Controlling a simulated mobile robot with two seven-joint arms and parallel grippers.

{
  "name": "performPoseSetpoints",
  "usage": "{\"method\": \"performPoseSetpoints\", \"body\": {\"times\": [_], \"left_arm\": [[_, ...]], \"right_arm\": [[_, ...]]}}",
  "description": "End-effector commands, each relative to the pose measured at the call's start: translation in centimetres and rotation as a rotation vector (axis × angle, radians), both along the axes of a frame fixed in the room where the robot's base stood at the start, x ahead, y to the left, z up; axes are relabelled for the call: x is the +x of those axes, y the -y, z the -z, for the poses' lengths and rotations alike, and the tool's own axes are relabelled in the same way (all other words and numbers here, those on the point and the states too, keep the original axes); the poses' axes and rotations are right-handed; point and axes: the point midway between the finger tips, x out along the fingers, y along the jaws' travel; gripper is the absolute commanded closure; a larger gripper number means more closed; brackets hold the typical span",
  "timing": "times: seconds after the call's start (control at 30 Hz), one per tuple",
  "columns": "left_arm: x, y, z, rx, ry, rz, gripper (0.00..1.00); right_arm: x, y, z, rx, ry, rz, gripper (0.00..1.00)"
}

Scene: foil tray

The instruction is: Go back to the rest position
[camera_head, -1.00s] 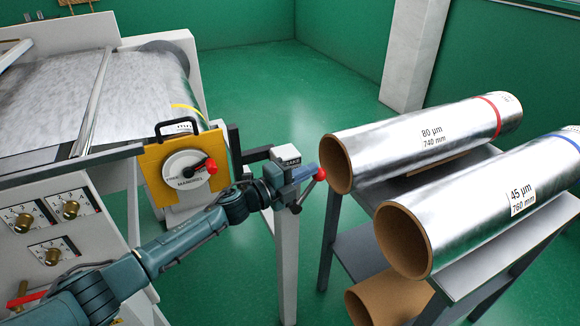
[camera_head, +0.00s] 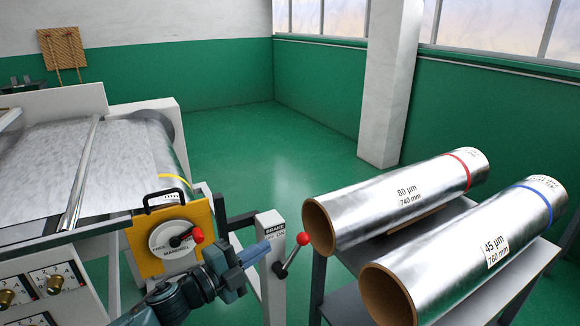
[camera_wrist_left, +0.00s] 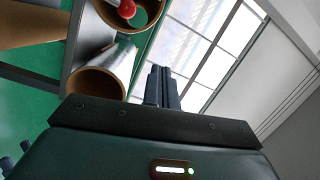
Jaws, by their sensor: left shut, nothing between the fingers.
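My left gripper (camera_head: 254,253) is shut and empty. In the head view it is in front of the machine, just left of the red-knobbed brake lever (camera_head: 292,255) and apart from its knob as far as I can tell. The gripper's closed fingers also show in the left wrist view (camera_wrist_left: 162,88), pointing toward the windows. The brake post (camera_head: 270,262) stands behind the gripper. The yellow mandrel panel (camera_head: 143,252) with a red-knobbed dial (camera_head: 172,240) is left of the gripper. My right gripper is not in view.
Two foil rolls, 80 µm (camera_head: 400,203) and 45 µm (camera_head: 470,250), lie on a grey rack (camera_head: 342,304) at the right. The foil machine (camera_head: 45,165) fills the left. Green floor (camera_head: 245,150) is open behind.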

Motion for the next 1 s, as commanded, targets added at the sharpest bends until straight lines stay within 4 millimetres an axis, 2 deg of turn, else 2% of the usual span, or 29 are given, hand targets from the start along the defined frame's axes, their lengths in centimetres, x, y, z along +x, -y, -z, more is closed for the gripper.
{"method": "performPoseSetpoints", "body": {"times": [0.03, 0.2, 0.27, 0.4, 0.5, 0.6, 0.7, 0.8, 1.0], "left_arm": [[-1.6, 0.9, 2.0, -0.085, -0.09, -0.026, 1.0], [-6.6, 1.5, 7.7, -0.374, -0.414, -0.184, 1.0], [-8.7, 1.2, 9.8, -0.468, -0.532, -0.253, 1.0], [-14.2, -0.2, 14.6, -0.666, -0.801, -0.436, 1.0], [-18.1, -1.3, 17.4, -0.774, -0.959, -0.561, 1.0], [-21.3, -2.3, 19.3, -0.848, -1.073, -0.662, 1.0], [-23.4, -2.9, 20.4, -0.889, -1.138, -0.726, 1.0], [-24.3, -3.2, 20.8, -0.906, -1.166, -0.751, 1.0], [-24.4, -3.2, 20.9, -0.907, -1.169, -0.755, 1.0]], "right_arm": [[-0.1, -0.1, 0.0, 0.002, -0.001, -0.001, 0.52], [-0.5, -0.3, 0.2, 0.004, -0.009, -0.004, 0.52], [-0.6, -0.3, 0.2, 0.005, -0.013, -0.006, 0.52], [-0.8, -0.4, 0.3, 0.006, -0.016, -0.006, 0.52], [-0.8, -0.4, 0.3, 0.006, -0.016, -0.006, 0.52], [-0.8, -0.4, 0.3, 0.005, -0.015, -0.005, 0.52], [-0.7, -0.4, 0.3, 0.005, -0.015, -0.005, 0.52], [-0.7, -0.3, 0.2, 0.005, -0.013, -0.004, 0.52], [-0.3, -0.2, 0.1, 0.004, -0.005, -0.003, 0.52]]}}
